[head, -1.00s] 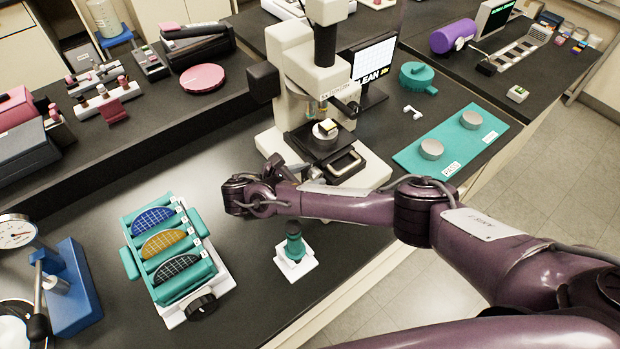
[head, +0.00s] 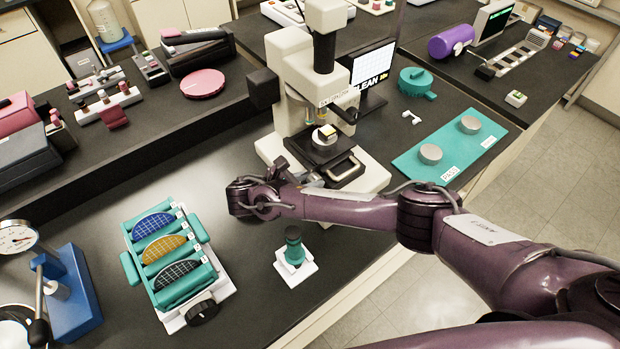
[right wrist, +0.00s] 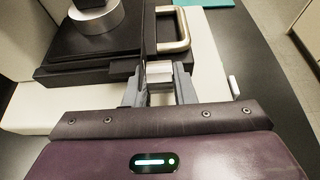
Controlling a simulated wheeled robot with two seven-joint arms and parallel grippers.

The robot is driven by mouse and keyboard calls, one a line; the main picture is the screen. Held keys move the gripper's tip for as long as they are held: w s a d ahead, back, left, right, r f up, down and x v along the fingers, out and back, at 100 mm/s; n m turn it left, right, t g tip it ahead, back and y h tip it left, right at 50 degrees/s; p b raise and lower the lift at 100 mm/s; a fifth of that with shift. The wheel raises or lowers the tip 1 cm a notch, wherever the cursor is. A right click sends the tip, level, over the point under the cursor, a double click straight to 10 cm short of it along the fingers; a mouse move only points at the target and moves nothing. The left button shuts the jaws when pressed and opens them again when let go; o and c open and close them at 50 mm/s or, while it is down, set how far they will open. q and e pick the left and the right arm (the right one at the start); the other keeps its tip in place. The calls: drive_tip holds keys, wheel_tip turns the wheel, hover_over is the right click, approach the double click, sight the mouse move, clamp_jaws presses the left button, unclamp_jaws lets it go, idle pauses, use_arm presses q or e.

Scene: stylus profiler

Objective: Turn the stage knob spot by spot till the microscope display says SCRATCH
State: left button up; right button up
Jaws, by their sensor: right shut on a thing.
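The microscope (head: 312,75) stands at the back centre, with a small sample on a round holder on its black stage (head: 318,150). Its display (head: 372,68) is partly hidden by the microscope; the letters LEAN show, which fits CLEAN. My right gripper (head: 306,178) is at the stage's near left side. In the right wrist view its fingers (right wrist: 159,88) are shut on a pale, blocky part (right wrist: 159,70) at the stage edge, apparently the stage knob. The knob is mostly hidden in the head view. My left gripper is not in view.
A metal handle (head: 345,168) sticks out from the stage, close to my right gripper. A teal mat (head: 408,163) with two grey discs lies to the right.

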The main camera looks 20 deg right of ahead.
drive_tip(key=y+p, duration=0.2)
drive_tip(key=p, duration=0.1)
drive_tip(key=shift+d+r+g, duration=0.15)
drive_tip(key=shift+r+g, duration=0.2)
drive_tip(key=shift+g, duration=0.05)
drive_tip(key=shift+f+g+y+p, duration=0.1)
drive_tip(key=shift+g+y+p, duration=0.2)
drive_tip(key=shift+y+p, duration=0.4)
drive_tip(key=shift+d+g+y, duration=0.15)
drive_tip(key=shift+g+y, duration=0.25)
drive_tip(key=shift+y, duration=0.7)
drive_tip(key=shift+w+y, duration=0.1)
drive_tip(key=shift+y, duration=0.2)
drive_tip(key=o, duration=1)
